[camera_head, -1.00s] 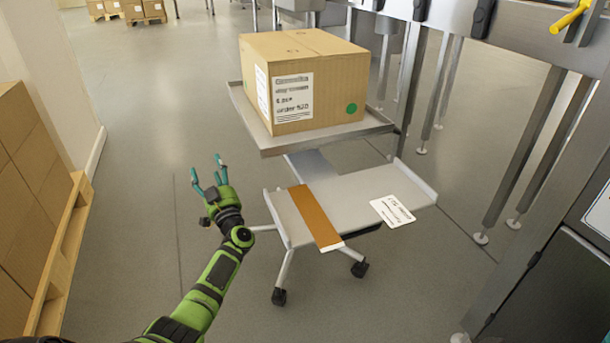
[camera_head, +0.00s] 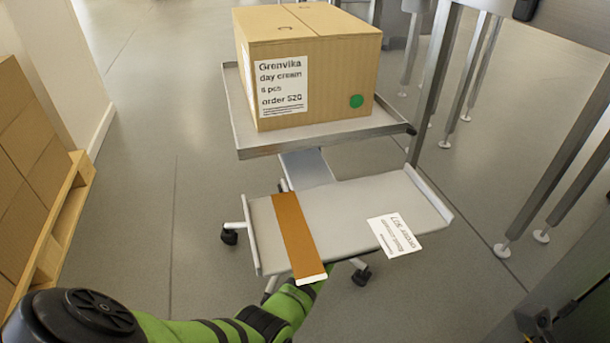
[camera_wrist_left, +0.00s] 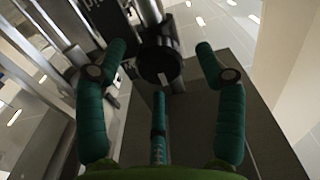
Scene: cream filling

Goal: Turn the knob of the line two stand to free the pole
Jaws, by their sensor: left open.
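A wheeled stand has an upper metal tray (camera_head: 262,148) and a lower grey tray (camera_head: 350,205). I cannot read a line number on it. In the left wrist view a dark round knob (camera_wrist_left: 160,64) with a light mark sits just beyond my fingers, in front of a dark post. My left gripper (camera_wrist_left: 160,78) is open, its teal fingers spread on both sides of the knob and below it. I cannot tell whether they touch it. In the head view my green left arm passes below the lower tray's near edge, which hides most of the gripper. My right gripper is not in view.
A cardboard box (camera_head: 310,75) stands on the upper tray. An orange-brown strip (camera_head: 297,235) and a white label (camera_head: 394,236) lie on the lower tray. Stacked boxes on a pallet (camera_head: 62,225) are at left; metal legs (camera_head: 560,165) are at right. Floor between is clear.

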